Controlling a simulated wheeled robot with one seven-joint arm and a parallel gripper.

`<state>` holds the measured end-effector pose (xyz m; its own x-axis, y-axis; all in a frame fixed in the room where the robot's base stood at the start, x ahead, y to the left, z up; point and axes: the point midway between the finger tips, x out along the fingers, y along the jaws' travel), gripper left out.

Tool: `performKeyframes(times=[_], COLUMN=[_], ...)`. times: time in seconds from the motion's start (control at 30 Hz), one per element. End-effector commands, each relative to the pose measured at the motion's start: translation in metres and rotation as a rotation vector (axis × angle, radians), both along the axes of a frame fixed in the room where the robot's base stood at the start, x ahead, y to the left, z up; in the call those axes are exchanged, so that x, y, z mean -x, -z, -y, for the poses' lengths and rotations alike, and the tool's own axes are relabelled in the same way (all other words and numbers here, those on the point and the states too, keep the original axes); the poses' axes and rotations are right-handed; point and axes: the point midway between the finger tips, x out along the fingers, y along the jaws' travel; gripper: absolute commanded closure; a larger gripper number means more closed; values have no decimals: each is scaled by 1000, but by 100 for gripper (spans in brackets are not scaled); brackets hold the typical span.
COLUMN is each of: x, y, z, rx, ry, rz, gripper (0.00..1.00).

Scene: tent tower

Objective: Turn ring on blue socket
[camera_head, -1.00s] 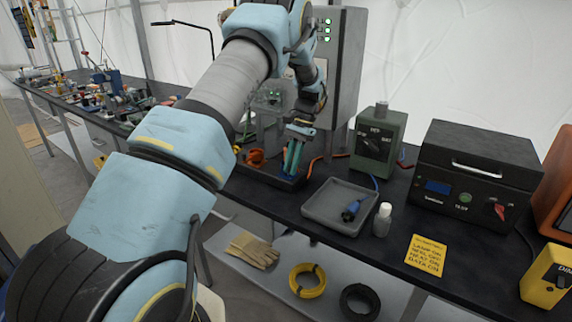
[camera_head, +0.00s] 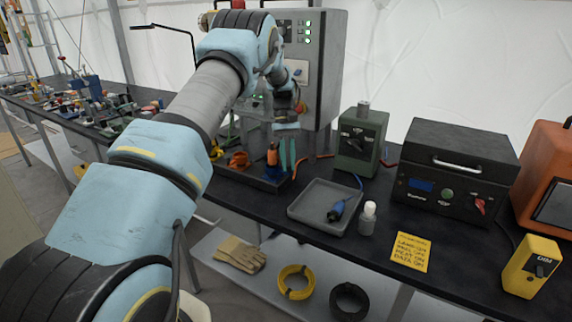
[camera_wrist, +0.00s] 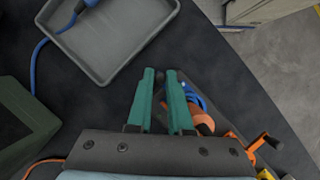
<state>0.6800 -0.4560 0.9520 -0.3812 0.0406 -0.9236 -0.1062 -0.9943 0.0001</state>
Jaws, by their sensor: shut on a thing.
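Whether the blue part is the socket's ring I cannot tell. A blue connector on a cable (camera_head: 340,210) lies in the grey tray (camera_head: 303,212).
A green switch box (camera_head: 360,140) stands behind the tray, and a white-capped bottle (camera_head: 367,218) beside it. A black tester (camera_head: 455,172) and a yellow meter (camera_head: 530,262) are at right. A grey cabinet (camera_head: 325,80) stands behind my arm. A yellow note (camera_head: 411,252) lies on the bench front.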

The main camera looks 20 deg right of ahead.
Motion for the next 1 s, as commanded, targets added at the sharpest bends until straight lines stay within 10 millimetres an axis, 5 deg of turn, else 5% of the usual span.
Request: performKeyframes(times=[0.77,0.8,1.0], x=[-5,-5,-5], y=[-1,-1,0], z=[4,4,4], rx=[2,3,1], ry=[-95,-94,-93], rz=[6,6,3], gripper=[100,77,55])
